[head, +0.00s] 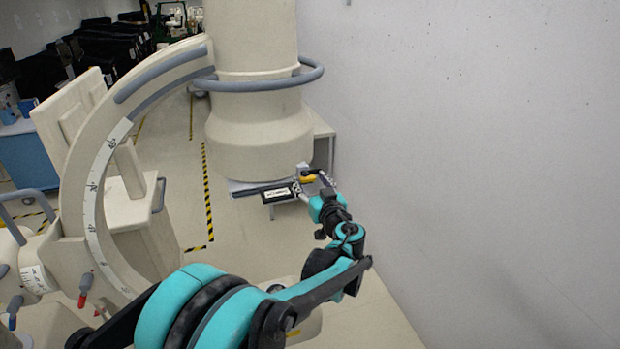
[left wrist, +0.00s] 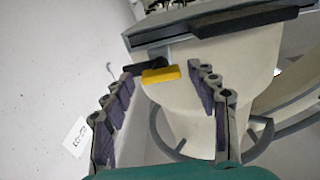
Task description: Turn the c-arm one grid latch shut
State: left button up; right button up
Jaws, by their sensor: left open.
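The c-arm (head: 88,190) stands on the left, with its large beige cylindrical housing (head: 258,110) hanging near the wall. The grid latch (head: 308,179) is a small yellow piece at the housing's lower right edge, beside a flat dark-edged grid plate (head: 278,193). My left gripper (head: 313,182) is open around the latch. In the left wrist view the yellow latch (left wrist: 161,74) lies between the tips of the open gripper (left wrist: 166,80), nearer the left finger. A black part of the latch adjoins that finger; contact cannot be told. My right gripper is out of view.
A plain grey wall (head: 480,150) rises close on the right of my left arm. A blue-grey ring rail (head: 265,85) circles the housing. A blue cabinet (head: 26,155) stands far left. The floor (head: 240,240) below the housing looks clear.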

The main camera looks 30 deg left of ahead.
pick_arm(q)
jog(key=shift+a, duration=0.1)
jog(key=c, duration=1.2)
jog(key=shift+o, duration=0.2)
jog(key=m+b, duration=0.2)
jog(key=m, duration=0.1)
jog(key=shift+f, duration=0.1)
jog(key=m+b, duration=0.2)
jog(key=m, duration=0.2)
jog(key=shift+w+m+b, duration=0.1)
jog(key=shift+m+b, duration=0.25)
jog(key=shift+m, duration=0.05)
jog(key=m+b, duration=0.1)
jog(key=m, duration=0.3)
jog(key=shift+m+b, duration=0.3)
jog(key=shift+b, duration=0.1)
jog(key=m+b, duration=0.1)
jog(key=m, duration=0.3)
jog(key=shift+f+m, duration=0.1)
jog(key=shift+m, duration=0.3)
